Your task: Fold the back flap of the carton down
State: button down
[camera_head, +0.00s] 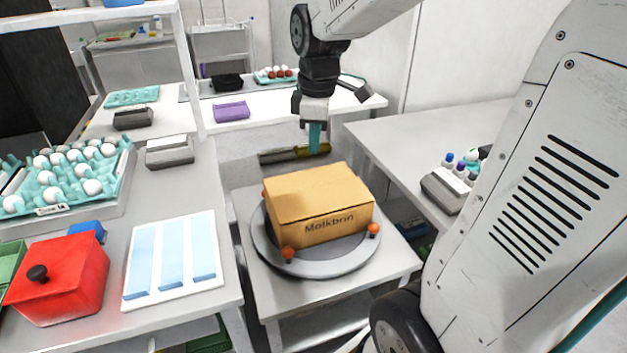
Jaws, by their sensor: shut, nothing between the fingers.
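The brown carton (318,226), printed "Molkbrin" on its front, sits on a round grey turntable (272,262). Its top (310,190) looks flat and mostly covered. I cannot make out the back flap as a separate raised piece, and the carton's back side is hidden. My gripper (315,145) points down behind and above the carton's back edge. Its teal fingers are shut together with nothing between them. It appears apart from the carton, though the depth is hard to judge.
Small orange knobs (288,253) stand around the carton. An olive-brown item (290,155) lies behind it. The left table holds an egg tray (95,205), a red box (60,280) and a white panel with blue strips (135,300). The right table (415,135) has bare space.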

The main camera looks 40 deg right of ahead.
jog(key=w+d+f+n, duration=0.5)
jog(key=w+d+f, duration=0.1)
jog(key=w+d, duration=0.2)
send_near(317, 188)
jog(key=f, duration=0.6)
jog(key=shift+w+f, duration=0.35)
jog(key=shift+f, duration=0.05)
